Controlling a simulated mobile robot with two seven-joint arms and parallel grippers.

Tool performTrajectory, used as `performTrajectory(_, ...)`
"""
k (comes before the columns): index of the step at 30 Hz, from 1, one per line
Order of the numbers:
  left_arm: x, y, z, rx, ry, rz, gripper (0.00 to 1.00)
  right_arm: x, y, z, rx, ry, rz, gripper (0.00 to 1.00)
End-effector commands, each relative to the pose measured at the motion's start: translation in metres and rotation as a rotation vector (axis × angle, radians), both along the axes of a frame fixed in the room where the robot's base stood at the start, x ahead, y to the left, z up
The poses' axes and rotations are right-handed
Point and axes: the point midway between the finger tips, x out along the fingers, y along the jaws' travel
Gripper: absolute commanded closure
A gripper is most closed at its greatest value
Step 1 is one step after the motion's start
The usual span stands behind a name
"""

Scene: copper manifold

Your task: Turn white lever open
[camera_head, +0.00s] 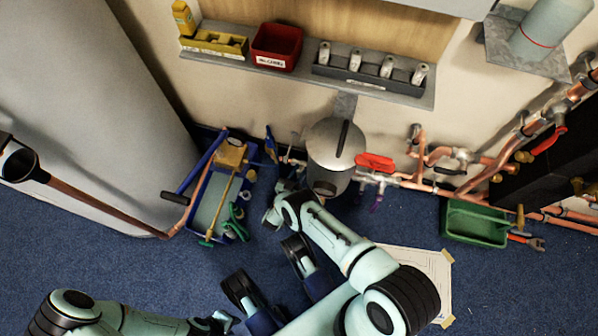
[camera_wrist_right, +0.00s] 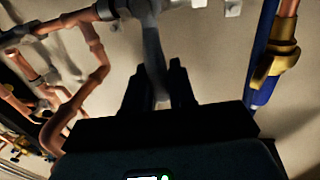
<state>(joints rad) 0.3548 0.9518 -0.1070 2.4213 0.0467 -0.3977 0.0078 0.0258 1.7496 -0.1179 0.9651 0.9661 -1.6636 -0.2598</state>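In the right wrist view a pale grey-white lever (camera_wrist_right: 153,50) hangs from a valve body (camera_wrist_right: 140,8) on the copper pipework. The two dark fingers of my right gripper (camera_wrist_right: 157,80) stand parted on either side of the lever, very close to it. Whether they press on it is not clear. In the head view my right arm reaches up to the wall pipes, with its gripper (camera_head: 285,182) left of the grey canister; the lever is hardly visible there. My left gripper (camera_head: 218,322) is low at the bottom left, away from the pipes, its fingers too unclear to read.
A grey canister (camera_head: 335,150) stands close to my right gripper. A red valve handle (camera_head: 374,162) is right of it. A blue tray with tools (camera_head: 215,200) lies on the left, a green bin (camera_head: 475,222) on the right. A blue pipe with a brass fitting (camera_wrist_right: 272,65) is beside the fingers.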

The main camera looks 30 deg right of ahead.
Motion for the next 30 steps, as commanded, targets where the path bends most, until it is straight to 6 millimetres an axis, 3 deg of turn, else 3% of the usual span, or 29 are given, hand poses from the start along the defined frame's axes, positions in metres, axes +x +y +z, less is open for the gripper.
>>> performTrajectory(18,0.000,0.000,0.000,0.000,-0.001,-0.001,0.64,0.021,0.020,-0.009,-0.286,0.339,0.002,1.00)
performTrajectory(30,0.000,0.000,0.000,0.000,-0.001,0.000,0.64,0.023,0.022,-0.010,-0.322,0.383,0.002,1.00)
